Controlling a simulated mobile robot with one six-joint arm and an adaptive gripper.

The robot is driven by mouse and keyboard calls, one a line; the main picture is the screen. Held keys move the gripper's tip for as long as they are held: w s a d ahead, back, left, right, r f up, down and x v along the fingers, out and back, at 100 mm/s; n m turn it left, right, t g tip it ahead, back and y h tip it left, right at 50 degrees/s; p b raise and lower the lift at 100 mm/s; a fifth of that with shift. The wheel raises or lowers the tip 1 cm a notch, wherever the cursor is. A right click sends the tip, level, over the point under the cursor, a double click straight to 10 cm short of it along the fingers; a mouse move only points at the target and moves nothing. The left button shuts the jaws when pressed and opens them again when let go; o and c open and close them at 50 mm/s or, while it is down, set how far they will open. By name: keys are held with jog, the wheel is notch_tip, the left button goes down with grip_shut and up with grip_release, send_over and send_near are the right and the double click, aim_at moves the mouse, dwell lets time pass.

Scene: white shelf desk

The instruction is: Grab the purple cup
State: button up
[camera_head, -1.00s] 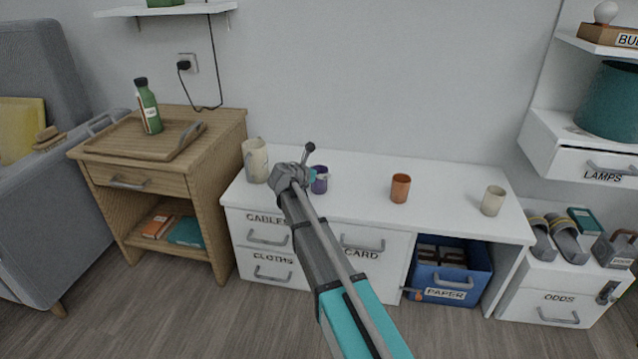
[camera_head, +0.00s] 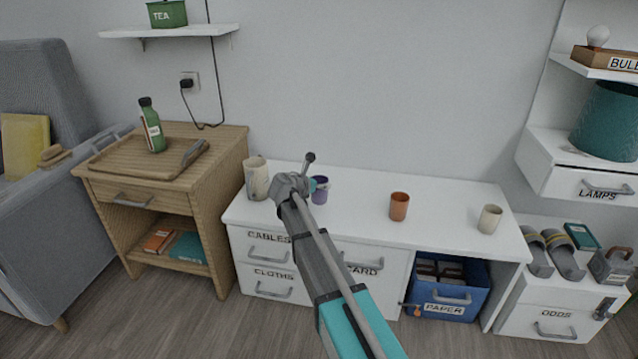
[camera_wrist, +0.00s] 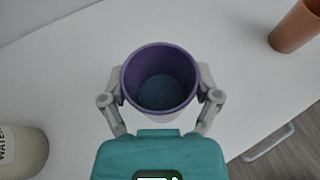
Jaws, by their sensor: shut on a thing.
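The purple cup (camera_wrist: 161,106) stands between the two fingers of my gripper (camera_wrist: 160,98) in the wrist view. The fingers are shut on it, one on each side, and its open rim faces the camera. In the head view the purple cup (camera_head: 320,192) shows at the white desk (camera_head: 365,190), just right of the end of my arm, which hides part of it. My gripper's fingers are mostly hidden there. The cup appears upright; I cannot tell whether it is clear of the desk top.
An orange cup (camera_head: 399,207) and a cream cup (camera_head: 490,219) stand to the right on the desk. The wall is behind. The desk top between the purple and orange cups is clear.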

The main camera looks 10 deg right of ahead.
jog(key=s+r+p, duration=0.8)
jog(key=s+r, duration=0.1)
jog(key=s, duration=0.4)
jog(key=shift+s+d+r, duration=0.2)
jog(key=shift+s+r, duration=0.05)
jog(key=shift+s, duration=0.05)
